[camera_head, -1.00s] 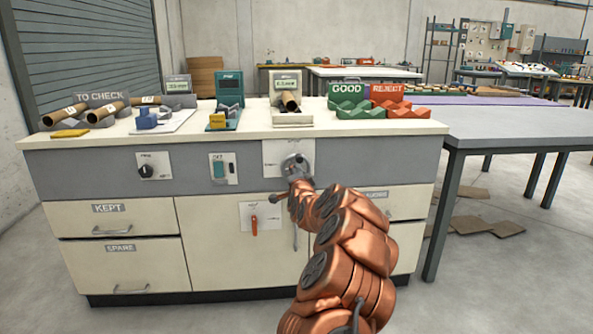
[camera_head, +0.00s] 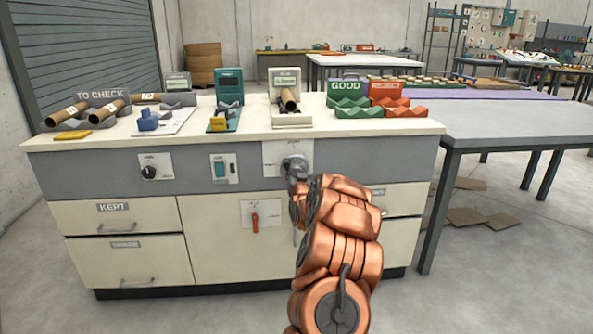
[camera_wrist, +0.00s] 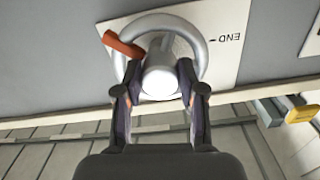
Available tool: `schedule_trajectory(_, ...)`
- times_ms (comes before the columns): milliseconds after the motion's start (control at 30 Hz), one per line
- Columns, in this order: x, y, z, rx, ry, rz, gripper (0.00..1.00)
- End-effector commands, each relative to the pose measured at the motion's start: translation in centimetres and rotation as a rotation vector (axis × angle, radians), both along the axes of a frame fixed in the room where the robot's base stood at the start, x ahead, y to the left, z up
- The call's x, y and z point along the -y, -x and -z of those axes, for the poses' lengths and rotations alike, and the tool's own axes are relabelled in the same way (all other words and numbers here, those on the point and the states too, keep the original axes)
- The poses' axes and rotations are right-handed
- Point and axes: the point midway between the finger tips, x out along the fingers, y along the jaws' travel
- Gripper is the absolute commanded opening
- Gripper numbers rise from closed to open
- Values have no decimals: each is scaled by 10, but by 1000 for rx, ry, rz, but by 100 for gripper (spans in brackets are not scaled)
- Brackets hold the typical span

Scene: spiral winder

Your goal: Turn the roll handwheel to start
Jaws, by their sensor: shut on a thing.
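The roll handwheel (camera_head: 293,163) is a grey wheel on a white plate on the bench's grey front panel. In the wrist view the handwheel (camera_wrist: 205,48) shows a pale metal ring, a bright round hub (camera_wrist: 160,80) and an orange-red piece (camera_wrist: 123,43) at its upper left. My gripper (camera_wrist: 160,90) has one dark finger on each side of the hub and is shut on the handwheel. In the head view my gripper (camera_head: 297,180) is at the wheel, and my wrist partly hides it. The word END (camera_wrist: 225,37) is upside down on the plate; other plate markings are hidden.
A black knob (camera_head: 149,172), a green switch (camera_head: 220,169) and a red lever (camera_head: 254,221) are on the bench front. The worktop (camera_head: 240,133) above carries tubes, gauges and the GOOD and REJECT trays. A grey table (camera_head: 520,123) stands at right.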

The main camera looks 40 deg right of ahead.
Motion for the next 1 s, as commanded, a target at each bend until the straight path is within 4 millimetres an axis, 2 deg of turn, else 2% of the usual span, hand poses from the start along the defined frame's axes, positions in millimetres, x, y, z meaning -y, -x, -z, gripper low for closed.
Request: schedule_trajectory(1000, 6, 5, 1, -586, 763, 5, 5)
